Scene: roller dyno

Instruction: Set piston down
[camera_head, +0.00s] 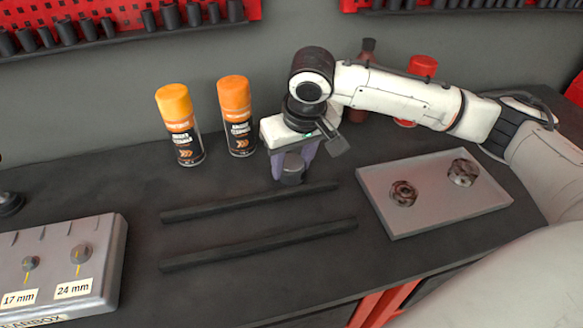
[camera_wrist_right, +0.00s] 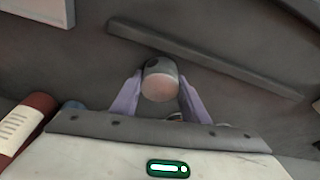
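The piston (camera_head: 292,170) is a short grey cylinder, upright between the purple fingers of my right gripper (camera_head: 293,163). In the right wrist view the piston (camera_wrist_right: 160,80) sits between both fingertips, which appear to touch its sides, so the gripper is shut on it. The piston is just behind the right part of the rear dark bar (camera_head: 250,203), low over the bench; I cannot tell whether its base touches the bench top. A second dark bar (camera_head: 258,245) lies in front, roughly parallel. My left gripper is not in view.
Two orange-capped spray cans (camera_head: 181,125) (camera_head: 237,118) stand left of the gripper. A grey tray (camera_head: 440,209) with two dark round parts lies to the right. A box with size labels (camera_head: 105,255) is at front left. Bottles (camera_head: 360,113) stand behind my right arm.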

